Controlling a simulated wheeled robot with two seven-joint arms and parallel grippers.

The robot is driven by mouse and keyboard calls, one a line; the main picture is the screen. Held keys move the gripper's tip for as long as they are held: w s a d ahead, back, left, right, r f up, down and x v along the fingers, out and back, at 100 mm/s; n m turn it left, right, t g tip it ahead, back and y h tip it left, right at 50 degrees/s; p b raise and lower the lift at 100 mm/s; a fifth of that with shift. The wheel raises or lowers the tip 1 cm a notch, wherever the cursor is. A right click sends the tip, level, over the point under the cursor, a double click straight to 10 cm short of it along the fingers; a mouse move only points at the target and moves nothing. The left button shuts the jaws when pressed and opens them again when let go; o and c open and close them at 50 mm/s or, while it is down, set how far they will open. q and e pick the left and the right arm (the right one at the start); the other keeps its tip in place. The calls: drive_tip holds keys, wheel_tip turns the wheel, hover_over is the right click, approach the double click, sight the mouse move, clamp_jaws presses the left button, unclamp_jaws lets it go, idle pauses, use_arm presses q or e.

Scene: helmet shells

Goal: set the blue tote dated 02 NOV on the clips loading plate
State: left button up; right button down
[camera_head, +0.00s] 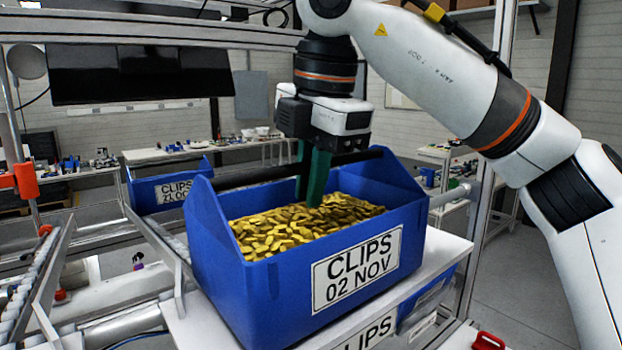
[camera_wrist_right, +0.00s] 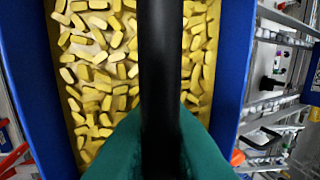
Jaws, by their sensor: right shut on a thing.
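The blue tote labelled CLIPS 02 NOV (camera_head: 235,275) is full of yellow clips (camera_head: 300,225) and has a black bar handle (camera_head: 250,175). It stands upright over the white loading plate (camera_head: 205,325), whose front label reads CLIPS. Whether its base touches the plate is hard to tell. My right gripper (camera_head: 313,190) comes from above with its green fingers shut on the handle. In the right wrist view the handle (camera_wrist_right: 160,70) runs between the green fingers (camera_wrist_right: 160,145), with clips below. My left gripper is not in view.
Another blue tote (camera_head: 150,200), labelled CLIPS with a date partly hidden, stands behind at left. A blue bin (camera_head: 430,300) sits below the plate at right. Metal rails (camera_head: 40,275) run at left, and a frame post (camera_head: 485,200) stands at right.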

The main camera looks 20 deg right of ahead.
drive_tip(key=shift+f+b, duration=0.4)
drive_tip(key=c, duration=1.4)
unclamp_jaws()
drive_tip(key=shift+o, duration=0.2)
